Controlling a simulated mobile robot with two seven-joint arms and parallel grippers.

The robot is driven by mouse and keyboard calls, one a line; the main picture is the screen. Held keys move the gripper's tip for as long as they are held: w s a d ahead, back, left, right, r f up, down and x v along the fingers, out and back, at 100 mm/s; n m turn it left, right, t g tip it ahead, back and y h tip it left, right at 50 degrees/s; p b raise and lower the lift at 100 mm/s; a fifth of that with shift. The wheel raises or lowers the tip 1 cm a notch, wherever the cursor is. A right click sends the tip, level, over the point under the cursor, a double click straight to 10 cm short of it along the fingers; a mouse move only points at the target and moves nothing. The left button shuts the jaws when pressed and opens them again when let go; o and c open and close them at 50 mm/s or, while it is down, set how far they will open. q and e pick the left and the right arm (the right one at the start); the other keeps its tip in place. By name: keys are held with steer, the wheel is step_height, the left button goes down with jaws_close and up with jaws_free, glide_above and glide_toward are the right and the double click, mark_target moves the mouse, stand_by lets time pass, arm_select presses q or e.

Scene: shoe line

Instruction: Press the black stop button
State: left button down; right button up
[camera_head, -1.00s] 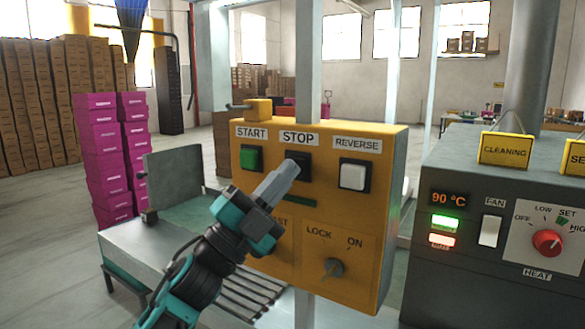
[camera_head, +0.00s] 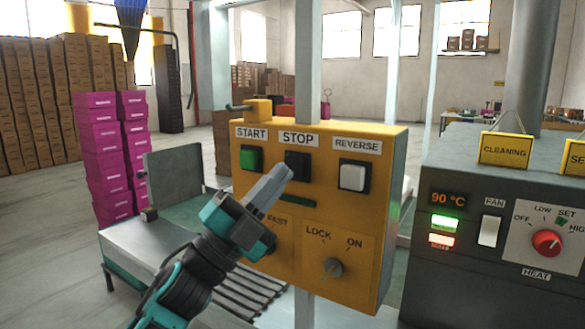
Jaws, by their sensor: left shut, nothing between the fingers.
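The black stop button (camera_head: 297,163) sits under the STOP label on the yellow control panel (camera_head: 300,222), between the green start button (camera_head: 251,158) and the white reverse button (camera_head: 354,176). My left gripper (camera_head: 286,172) is shut and empty. Its fingertips are just below and in front of the stop button, covering its lower left edge; whether they touch it I cannot tell. My right gripper is not in view.
A lock knob (camera_head: 333,267) is low on the panel. A grey machine (camera_head: 480,220) with a fan switch and red heat knob (camera_head: 547,242) stands at the right. Pink boxes (camera_head: 103,155) are stacked at the left, beyond a conveyor (camera_head: 150,240).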

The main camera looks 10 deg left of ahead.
arm_select(q)
steer(key=s, duration=0.1)
steer(key=s+a, duration=0.1)
steer(key=s, duration=0.2)
steer(key=shift+s+a, duration=0.35)
stand_by(0.5)
steer(key=w+a+f+n+y+p, duration=0.1)
steer(key=a+f+n+y, duration=0.2)
steer(key=f+n+y, duration=1.5)
steer(key=s+f+n+g, duration=0.1)
steer(key=s+f+g, duration=0.1)
steer(key=s+f, duration=0.3)
steer(key=s+f+n+g+h, duration=0.1)
steer(key=s+f+g, duration=0.2)
steer(key=f, duration=1.1)
steer(key=s+f+n+g+h, duration=0.1)
steer(key=s+f+g, duration=0.2)
steer(key=s+f, duration=0.5)
steer(key=shift+f+n+p, duration=0.3)
steer(key=shift+f+p, duration=0.15)
steer(key=shift+f, duration=0.25)
steer(key=shift+w, duration=0.1)
